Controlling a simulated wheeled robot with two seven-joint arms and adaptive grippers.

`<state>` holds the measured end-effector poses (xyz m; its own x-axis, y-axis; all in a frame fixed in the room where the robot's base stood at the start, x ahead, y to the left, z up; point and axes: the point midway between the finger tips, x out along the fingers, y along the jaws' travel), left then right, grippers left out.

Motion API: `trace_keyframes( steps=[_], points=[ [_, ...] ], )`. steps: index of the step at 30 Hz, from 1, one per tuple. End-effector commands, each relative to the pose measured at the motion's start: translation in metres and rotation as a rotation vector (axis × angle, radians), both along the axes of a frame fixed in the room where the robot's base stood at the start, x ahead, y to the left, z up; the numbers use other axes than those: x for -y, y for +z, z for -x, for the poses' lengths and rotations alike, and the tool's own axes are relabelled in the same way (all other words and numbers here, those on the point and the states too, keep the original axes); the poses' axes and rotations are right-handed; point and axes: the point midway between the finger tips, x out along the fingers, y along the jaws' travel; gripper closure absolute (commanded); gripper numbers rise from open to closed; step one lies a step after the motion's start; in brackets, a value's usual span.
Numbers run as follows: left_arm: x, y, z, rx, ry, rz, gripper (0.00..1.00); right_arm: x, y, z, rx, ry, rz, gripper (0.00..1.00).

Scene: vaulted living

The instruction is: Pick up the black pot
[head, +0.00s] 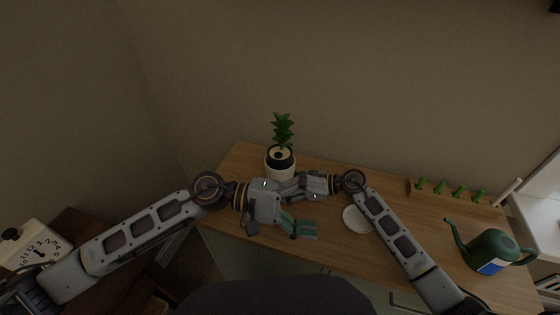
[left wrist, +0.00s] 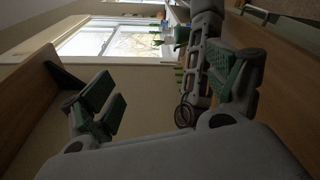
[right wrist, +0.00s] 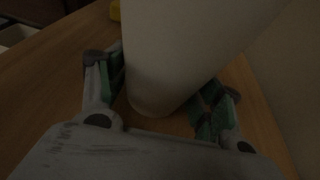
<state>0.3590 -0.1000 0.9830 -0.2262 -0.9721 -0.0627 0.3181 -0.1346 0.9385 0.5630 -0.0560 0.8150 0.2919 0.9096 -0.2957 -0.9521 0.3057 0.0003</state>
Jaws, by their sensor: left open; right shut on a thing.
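The pot (head: 281,172) shows in the head view near the back of the wooden table, with a black upper part, a white lower part and a leafy green plant. My right gripper (head: 288,188) reaches in from the right at its front. In the right wrist view, the right fingers close around a pale rounded body (right wrist: 165,55), seemingly the pot's white part. I cannot tell whether the pot touches the table. My left gripper (head: 299,227) is open and empty, in front of the right gripper. Its spread fingers with green pads show in the left wrist view (left wrist: 165,95).
On the wooden table (head: 320,255) lie a white round dish (head: 357,219) near my right forearm, a rack with several green pegs (head: 447,190) at the back right and a green watering can (head: 493,248). A white dial scale (head: 38,250) stands on a separate surface at left.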

Motion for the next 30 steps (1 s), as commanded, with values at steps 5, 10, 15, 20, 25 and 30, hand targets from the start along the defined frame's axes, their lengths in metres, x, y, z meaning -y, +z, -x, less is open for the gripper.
trace_keyframes(
  steps=[5,10,15,20,25,30],
  points=[
    [0.006,0.002,0.002,0.059,-0.063,-0.066,0.12,0.000,0.001,0.000,0.001,-0.001,-0.001,0.47],
    [0.010,0.001,0.002,0.112,-0.114,-0.139,0.12,0.000,0.001,0.000,0.001,0.000,-0.001,0.47],
    [0.012,0.000,0.000,0.164,-0.158,-0.219,0.12,0.000,0.001,0.000,0.001,0.000,-0.001,0.47],
    [0.013,-0.002,-0.004,0.213,-0.192,-0.301,0.12,0.000,0.001,0.000,0.001,0.000,-0.001,0.47],
    [0.012,-0.004,-0.010,0.267,-0.218,-0.393,0.12,0.000,0.001,0.000,0.001,-0.001,-0.001,0.47],
    [0.011,-0.005,-0.018,0.319,-0.233,-0.490,0.12,0.000,0.001,0.000,0.001,0.000,-0.001,0.47]
  ],
)
